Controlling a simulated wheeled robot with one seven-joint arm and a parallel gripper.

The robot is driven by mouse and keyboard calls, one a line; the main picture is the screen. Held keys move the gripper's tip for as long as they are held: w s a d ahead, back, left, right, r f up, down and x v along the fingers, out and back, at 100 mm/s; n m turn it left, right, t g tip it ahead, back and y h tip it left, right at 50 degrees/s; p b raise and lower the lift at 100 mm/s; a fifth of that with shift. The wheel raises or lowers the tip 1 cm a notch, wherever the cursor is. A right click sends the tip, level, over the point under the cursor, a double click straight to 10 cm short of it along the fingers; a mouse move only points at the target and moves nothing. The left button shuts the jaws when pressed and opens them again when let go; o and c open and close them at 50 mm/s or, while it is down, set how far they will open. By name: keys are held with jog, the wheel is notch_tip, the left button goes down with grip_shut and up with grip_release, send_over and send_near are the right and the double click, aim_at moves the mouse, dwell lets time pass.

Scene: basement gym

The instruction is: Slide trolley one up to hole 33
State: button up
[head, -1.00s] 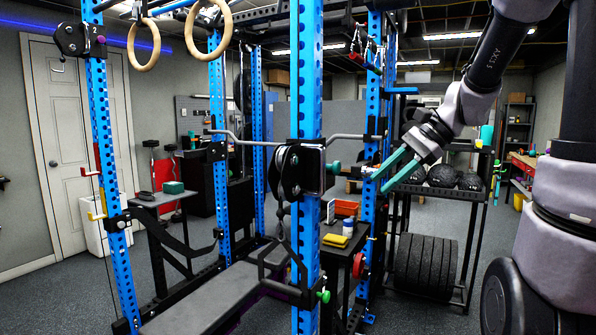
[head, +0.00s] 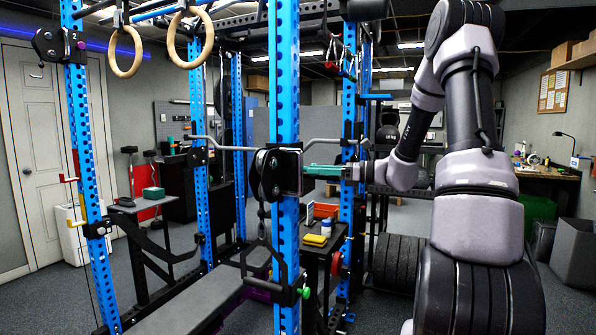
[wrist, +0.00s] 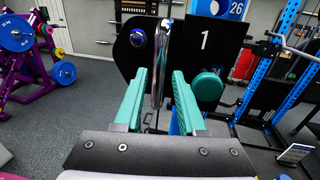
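Trolley one (head: 264,174) is a black plate carriage with a round pulley on the front right blue upright (head: 286,70). The wrist view shows its black plate (wrist: 204,48) marked "1", a vertical chrome handle (wrist: 161,65) and a teal knob (wrist: 209,88) to the right. The number 26 shows on the blue upright (wrist: 236,10) behind the plate. My gripper (wrist: 157,76) is open, its teal fingers on either side of the chrome handle with a gap at each side. I cannot tell how deep the handle lies between them. In the head view my gripper (head: 309,170) is beside the trolley's right side.
Trolley two (head: 59,44) is high on the left blue upright (head: 84,150). A flat bench (head: 205,300) lies inside the rack, and a bent bar (head: 325,141) crosses behind trolley one. Gym rings (head: 190,35) hang above. A small table (head: 322,248) with items stands behind the upright.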

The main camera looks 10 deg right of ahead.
aim_at(300, 188)
jog(key=shift+x, duration=2.8)
grip_shut()
